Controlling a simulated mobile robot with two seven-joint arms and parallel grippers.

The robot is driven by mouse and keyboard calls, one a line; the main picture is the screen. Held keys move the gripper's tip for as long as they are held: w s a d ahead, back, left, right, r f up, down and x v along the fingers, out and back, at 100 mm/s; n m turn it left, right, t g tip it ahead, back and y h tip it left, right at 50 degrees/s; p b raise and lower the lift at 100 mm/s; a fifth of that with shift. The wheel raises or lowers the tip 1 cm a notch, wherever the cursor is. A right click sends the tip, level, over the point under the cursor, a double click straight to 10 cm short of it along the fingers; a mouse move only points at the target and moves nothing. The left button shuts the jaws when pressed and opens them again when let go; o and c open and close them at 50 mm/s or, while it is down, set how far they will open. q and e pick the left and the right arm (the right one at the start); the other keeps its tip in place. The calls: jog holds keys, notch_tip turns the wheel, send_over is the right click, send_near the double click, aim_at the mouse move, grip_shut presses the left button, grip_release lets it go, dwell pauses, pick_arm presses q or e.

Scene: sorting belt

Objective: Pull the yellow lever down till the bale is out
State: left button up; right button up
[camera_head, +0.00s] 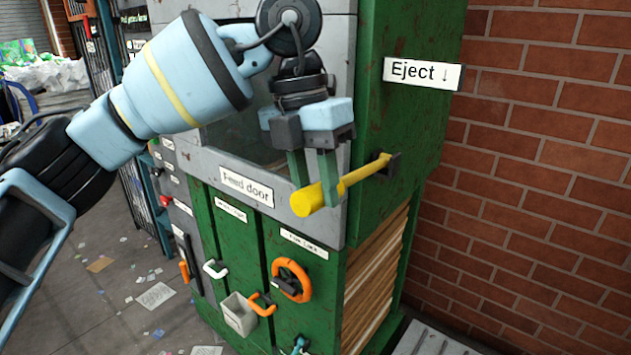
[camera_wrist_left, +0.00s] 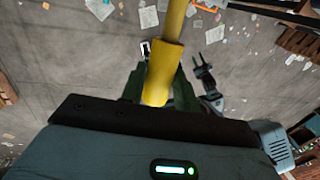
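The yellow lever (camera_head: 345,183) sticks out from a slot in the green press (camera_head: 415,130), beneath an "Eject" sign with a down arrow. My left gripper (camera_head: 312,182) has its green fingers on either side of the thick handle end. In the left wrist view the handle (camera_wrist_left: 163,72) fills the gap between the fingers, which look closed on it. The brown layered bale (camera_head: 375,280) sits inside the press, showing through its open side below the lever. A small two-pronged shape (camera_wrist_left: 206,82) in the left wrist view may be my right gripper; its state is unclear.
A brick wall (camera_head: 540,170) stands close on the right. An orange handwheel (camera_head: 291,280) and small handles project from the press front. Paper scraps litter the floor (camera_head: 110,310).

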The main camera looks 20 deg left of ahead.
pick_arm(q)
grip_shut()
jog(key=shift+f, duration=0.1)
pick_arm(e)
jog(key=shift+f, duration=0.1)
